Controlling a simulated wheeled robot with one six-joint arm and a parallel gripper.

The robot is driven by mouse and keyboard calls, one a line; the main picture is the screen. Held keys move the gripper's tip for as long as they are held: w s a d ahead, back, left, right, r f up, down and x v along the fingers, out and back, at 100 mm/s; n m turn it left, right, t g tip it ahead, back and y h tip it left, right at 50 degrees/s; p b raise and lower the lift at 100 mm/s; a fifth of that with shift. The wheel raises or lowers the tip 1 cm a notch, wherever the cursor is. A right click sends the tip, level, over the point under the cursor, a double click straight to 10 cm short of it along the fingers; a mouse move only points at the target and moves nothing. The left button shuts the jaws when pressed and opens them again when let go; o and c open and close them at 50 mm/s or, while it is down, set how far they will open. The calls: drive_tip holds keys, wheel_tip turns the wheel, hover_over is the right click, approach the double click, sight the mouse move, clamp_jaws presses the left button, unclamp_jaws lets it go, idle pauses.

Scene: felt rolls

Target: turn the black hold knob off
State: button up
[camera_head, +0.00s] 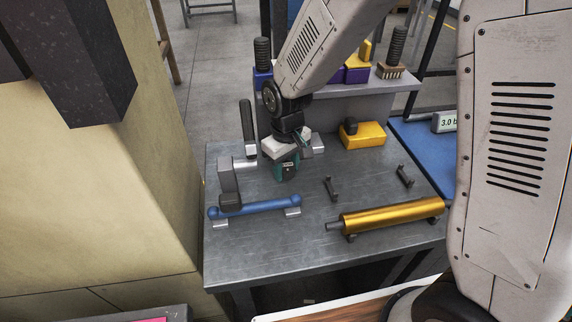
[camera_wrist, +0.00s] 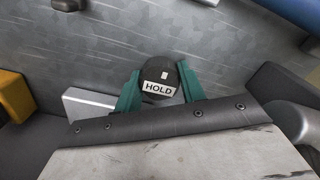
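The black hold knob (camera_wrist: 160,77) shows in the wrist view, with a white "HOLD" label and a small white mark above it. The teal fingers of my gripper (camera_wrist: 159,88) stand on either side of the knob and appear to touch it. In the head view my gripper (camera_head: 286,166) is low over the grey metal table (camera_head: 300,240), near a grey bracket (camera_head: 229,180). The knob cannot be made out there; the gripper hides it.
A blue roll (camera_head: 255,206) lies in front of my gripper, and a gold roll (camera_head: 390,216) lies to the right. Small dark posts (camera_head: 331,188) stand behind the gold roll. A yellow block (camera_head: 362,136) is at the back. A tall dark handle (camera_head: 247,120) stands to the left.

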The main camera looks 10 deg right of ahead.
drive_tip(key=shift+c, duration=0.4)
drive_tip(key=n, duration=0.4)
drive_tip(key=shift+n, duration=1)
drive_tip(key=n, duration=0.2)
drive_tip(key=shift+n, duration=0.3)
drive_tip(key=n, duration=0.3)
drive_tip(key=shift+f, duration=0.1)
drive_tip(key=shift+n, duration=0.3)
